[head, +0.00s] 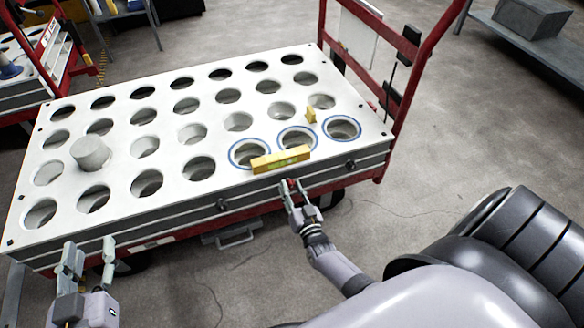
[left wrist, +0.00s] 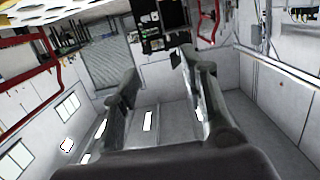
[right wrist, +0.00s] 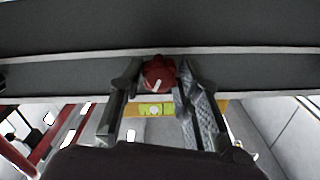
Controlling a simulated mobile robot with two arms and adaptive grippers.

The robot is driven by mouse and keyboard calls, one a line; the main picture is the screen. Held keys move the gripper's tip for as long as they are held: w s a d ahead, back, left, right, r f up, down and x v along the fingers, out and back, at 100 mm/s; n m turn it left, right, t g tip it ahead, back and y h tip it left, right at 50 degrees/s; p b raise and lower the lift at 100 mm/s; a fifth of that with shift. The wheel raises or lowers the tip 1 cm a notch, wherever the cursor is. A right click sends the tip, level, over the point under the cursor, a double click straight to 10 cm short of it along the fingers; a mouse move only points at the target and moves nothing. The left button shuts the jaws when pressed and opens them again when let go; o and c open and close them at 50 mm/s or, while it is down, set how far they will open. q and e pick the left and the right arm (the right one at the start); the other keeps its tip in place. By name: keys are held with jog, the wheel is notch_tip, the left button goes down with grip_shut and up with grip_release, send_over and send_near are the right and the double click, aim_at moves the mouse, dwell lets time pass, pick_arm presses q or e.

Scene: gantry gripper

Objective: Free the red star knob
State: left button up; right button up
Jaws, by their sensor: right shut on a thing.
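The red star knob (right wrist: 158,73) sits at the dark side edge of the white holed plate (head: 118,197). In the head view only a bit of the knob (head: 291,183) shows between the fingers. My right gripper (head: 292,188) is shut on it at the cart's near side; the right wrist view shows a finger on each side of the knob (right wrist: 157,85). My left gripper (head: 88,258) is open and empty beside the plate's near left corner. Its fingers also stand apart in the left wrist view (left wrist: 160,85).
A yellow level (head: 281,160) lies on the plate by the blue-ringed holes. A small yellow piece (head: 311,115) stands behind them. A grey cylinder (head: 90,153) sits in a left hole. Black knobs (head: 222,205) line the near side. A red cart frame (head: 402,75) rises at right.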

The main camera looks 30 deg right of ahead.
jog(key=n, duration=0.2)
jog(key=shift+a+n, duration=0.1)
jog(key=shift+n, duration=0.2)
pick_arm(q)
jog(key=shift+s+a+f+g+y+p, duration=0.1)
jog(key=shift+s+a+f+g, duration=0.1)
jog(key=shift+f+g, duration=0.25)
jog(key=shift+s+a+f+g+y+p, duration=0.1)
jog(key=shift+s+f+g, duration=0.2)
jog(key=shift+f, duration=0.4)
jog(key=shift+s+a+f+g+y+p, duration=0.15)
jog(key=shift+f+g, duration=0.2)
jog(key=shift+f, duration=0.2)
pick_arm(e)
jog(key=shift+n, duration=1.4)
pick_arm(q)
jog(key=shift+f, duration=0.1)
pick_arm(e)
jog(key=shift+f, duration=0.1)
jog(key=o, duration=1.1)
jog(key=shift+s, duration=0.1)
jog(key=shift+o, duration=0.2)
jog(key=shift+a, duration=0.1)
jog(key=v, duration=1.1)
jog(key=shift+s, duration=0.4)
